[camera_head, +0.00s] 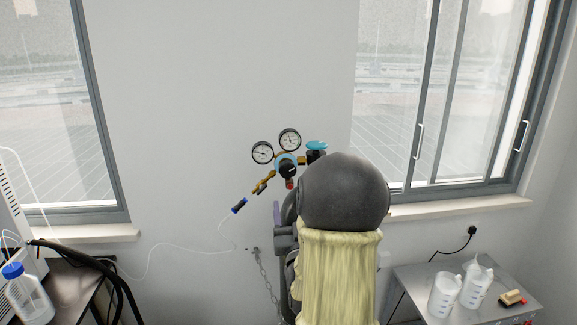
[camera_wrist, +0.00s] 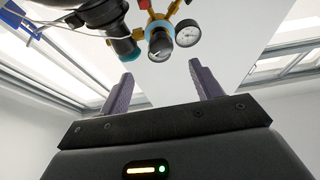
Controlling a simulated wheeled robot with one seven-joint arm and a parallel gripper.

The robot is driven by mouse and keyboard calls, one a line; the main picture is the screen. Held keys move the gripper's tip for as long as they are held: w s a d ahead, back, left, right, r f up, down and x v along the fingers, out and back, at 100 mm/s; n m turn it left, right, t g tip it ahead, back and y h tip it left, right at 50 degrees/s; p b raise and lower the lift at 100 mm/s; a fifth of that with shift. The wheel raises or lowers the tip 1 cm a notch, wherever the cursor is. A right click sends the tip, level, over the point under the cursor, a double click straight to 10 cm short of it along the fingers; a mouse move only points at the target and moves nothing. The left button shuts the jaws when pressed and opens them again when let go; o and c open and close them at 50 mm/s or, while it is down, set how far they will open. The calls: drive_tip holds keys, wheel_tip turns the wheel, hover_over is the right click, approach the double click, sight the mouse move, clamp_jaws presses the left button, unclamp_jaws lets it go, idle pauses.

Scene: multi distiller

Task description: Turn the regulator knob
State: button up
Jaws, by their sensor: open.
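The regulator (camera_head: 285,158) is mounted on the wall side, with two round gauges, brass fittings and a blue body. Its dark regulator knob (camera_head: 288,170) faces forward, low on the blue body. In the wrist view the regulator's gauges (camera_wrist: 187,33) and brass pipes are at the top, beyond the fingertips. A dark round part there may be the knob, but I cannot tell surely. My gripper (camera_wrist: 163,78) is open, its two purple-grey fingers wide apart with nothing between them. In the head view my arm hides most of the gripper, just below and right of the regulator.
A teal handwheel (camera_head: 316,146) sits right of the gauges. A thin white hose (camera_head: 190,247) runs left from the regulator. A metal cart (camera_head: 420,275) holds white bottles (camera_head: 444,294) at right. A blue-capped bottle (camera_head: 32,295) stands left. Windows flank the wall.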

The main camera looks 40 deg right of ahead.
sight(288, 174)
drive_tip(key=p+x, duration=0.4)
drive_tip(key=x, duration=0.7)
drive_tip(key=shift+w+r, duration=0.1)
drive_tip(key=shift+w, duration=0.15)
drive_tip(key=shift+c, duration=0.3)
drive_tip(key=c, duration=0.9)
